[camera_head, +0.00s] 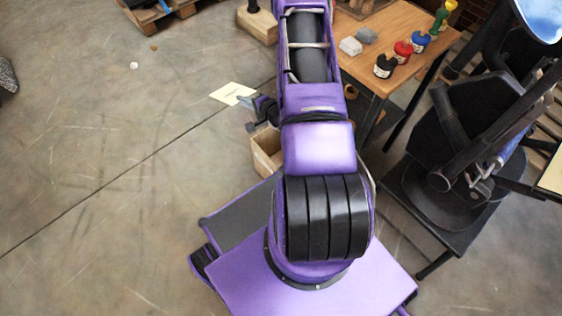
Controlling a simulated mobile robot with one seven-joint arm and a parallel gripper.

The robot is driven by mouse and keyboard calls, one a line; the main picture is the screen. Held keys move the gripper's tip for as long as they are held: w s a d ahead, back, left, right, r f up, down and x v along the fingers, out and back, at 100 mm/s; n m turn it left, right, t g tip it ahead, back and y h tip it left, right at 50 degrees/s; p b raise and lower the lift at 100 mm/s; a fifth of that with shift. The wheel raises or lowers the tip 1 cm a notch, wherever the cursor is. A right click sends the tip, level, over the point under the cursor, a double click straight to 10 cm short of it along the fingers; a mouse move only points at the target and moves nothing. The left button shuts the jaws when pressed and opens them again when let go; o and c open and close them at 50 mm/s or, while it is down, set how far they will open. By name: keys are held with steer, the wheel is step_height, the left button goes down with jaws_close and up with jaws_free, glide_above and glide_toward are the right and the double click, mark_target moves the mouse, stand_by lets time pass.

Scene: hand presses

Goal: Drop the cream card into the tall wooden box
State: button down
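The cream card (233,93) shows left of my arm as a pale, flat, tilted shape with a small dark mark. My gripper (249,114) is small in the view, just below and right of the card, its end pointing left. The card's lower right edge meets the gripper's outline; I cannot tell whether it is held or only lies behind it. The finger gap is too small to read clearly. The tall wooden box (267,158) stands just below the gripper in the picture, its right side hidden by my arm.
A wooden table (405,29) at the upper right holds dark, red and blue jars (403,51) and small grey blocks. A black stand with machinery (470,130) is at the right. A pallet (150,14) lies at the top left. The concrete floor at left is mostly clear.

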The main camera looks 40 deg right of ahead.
steer(key=s+d+f+m+h+b, duration=0.1)
steer(key=d+f, duration=0.3)
steer(key=f, duration=0.5)
steer(key=s+d+f+m+h+b, duration=0.2)
steer(key=s+d+f, duration=0.2)
steer(key=f, duration=0.5)
steer(key=s+d+f+m+h+b, duration=0.1)
steer(key=s+d+f+h+b, duration=0.1)
steer(key=d+f, duration=0.3)
step_height(320, 180, down, 4)
steer(key=shift+s+d+m+b, duration=0.15)
steer(key=shift+d+m+b, duration=0.1)
steer(key=shift+m+b, duration=0.1)
steer(key=c, duration=1)
jaws_free()
steer(key=shift+s, duration=0.1)
